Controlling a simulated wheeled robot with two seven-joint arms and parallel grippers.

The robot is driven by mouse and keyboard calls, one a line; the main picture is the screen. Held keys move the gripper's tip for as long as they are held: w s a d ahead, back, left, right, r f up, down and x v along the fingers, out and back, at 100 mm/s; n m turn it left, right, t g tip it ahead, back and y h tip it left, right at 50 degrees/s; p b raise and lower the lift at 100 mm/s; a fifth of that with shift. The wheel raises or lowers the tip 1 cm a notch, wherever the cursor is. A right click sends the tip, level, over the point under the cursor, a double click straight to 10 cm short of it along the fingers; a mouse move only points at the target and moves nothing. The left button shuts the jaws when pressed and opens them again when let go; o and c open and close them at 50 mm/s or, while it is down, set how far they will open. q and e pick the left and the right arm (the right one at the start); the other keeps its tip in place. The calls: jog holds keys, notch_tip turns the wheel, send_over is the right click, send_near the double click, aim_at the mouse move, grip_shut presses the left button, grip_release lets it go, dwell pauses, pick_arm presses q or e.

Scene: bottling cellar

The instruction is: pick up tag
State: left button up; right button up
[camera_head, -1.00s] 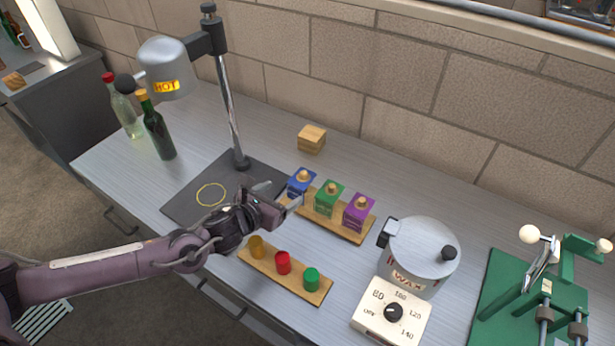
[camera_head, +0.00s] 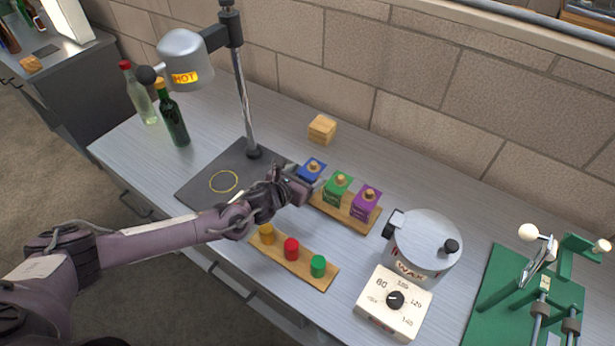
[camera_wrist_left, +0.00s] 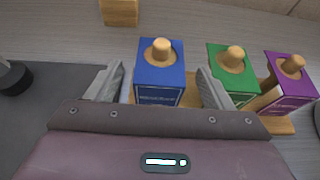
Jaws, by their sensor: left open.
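I cannot make out a thing that is plainly a tag. A blue block (camera_head: 312,166) with a wooden knob stands beside a green block (camera_head: 337,187) and a purple block (camera_head: 365,203) on a wooden board (camera_head: 350,221). My left gripper (camera_head: 306,186) is open at the blue block and hides part of it. In the left wrist view the open fingers of the left gripper (camera_wrist_left: 158,84) are on either side of the blue block (camera_wrist_left: 160,72), with the right finger near the green block (camera_wrist_left: 232,72). I cannot tell whether they touch. My right gripper is out of view.
A second board (camera_head: 292,264) with yellow, red and green pieces lies in front. A wax pot (camera_head: 425,245) and dial box (camera_head: 391,311) stand right, before a green press (camera_head: 500,290).

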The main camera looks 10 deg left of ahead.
pick_arm(q)
jog(key=c, duration=0.7)
jog(key=shift+c, duration=0.2)
